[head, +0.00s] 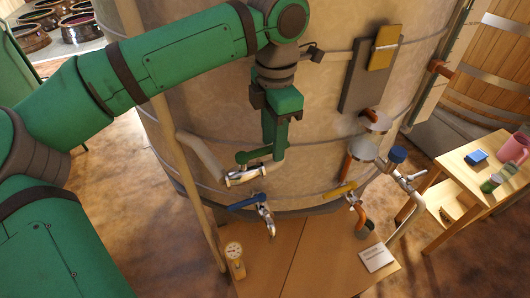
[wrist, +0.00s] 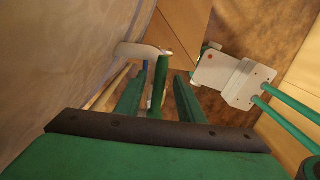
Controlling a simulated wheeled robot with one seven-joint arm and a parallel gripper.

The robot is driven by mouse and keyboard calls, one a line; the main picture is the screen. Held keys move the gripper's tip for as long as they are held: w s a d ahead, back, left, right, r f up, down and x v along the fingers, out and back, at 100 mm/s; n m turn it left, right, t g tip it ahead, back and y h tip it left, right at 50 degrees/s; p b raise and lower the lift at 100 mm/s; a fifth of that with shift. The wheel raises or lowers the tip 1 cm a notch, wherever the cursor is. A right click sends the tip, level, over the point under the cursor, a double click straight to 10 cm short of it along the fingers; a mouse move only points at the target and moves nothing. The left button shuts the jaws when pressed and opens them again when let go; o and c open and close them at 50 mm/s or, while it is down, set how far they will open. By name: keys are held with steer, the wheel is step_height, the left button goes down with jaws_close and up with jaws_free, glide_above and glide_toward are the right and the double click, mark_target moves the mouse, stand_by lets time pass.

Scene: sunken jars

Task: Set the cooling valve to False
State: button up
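A valve with a green lever handle (head: 258,154) sits at the end of a pale pipe (head: 202,155) on the tank's side. No readable label shows that it is the cooling valve. My gripper (head: 275,150) points down at this handle, and its fingers partly overlap it in the head view. In the wrist view my gripper (wrist: 158,100) has its two green fingers apart, with a green bar (wrist: 158,85), seemingly the handle, between them. Gaps show on both sides of the bar. The pale pipe (wrist: 140,50) shows just beyond the fingertips.
A tap with a blue handle (head: 247,201) is close below. A valve with a yellow handle (head: 340,190) is further right. The large tank (head: 215,110) stands right behind my gripper.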

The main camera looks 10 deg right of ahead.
steer(key=shift+f, duration=1.15)
jaws_close()
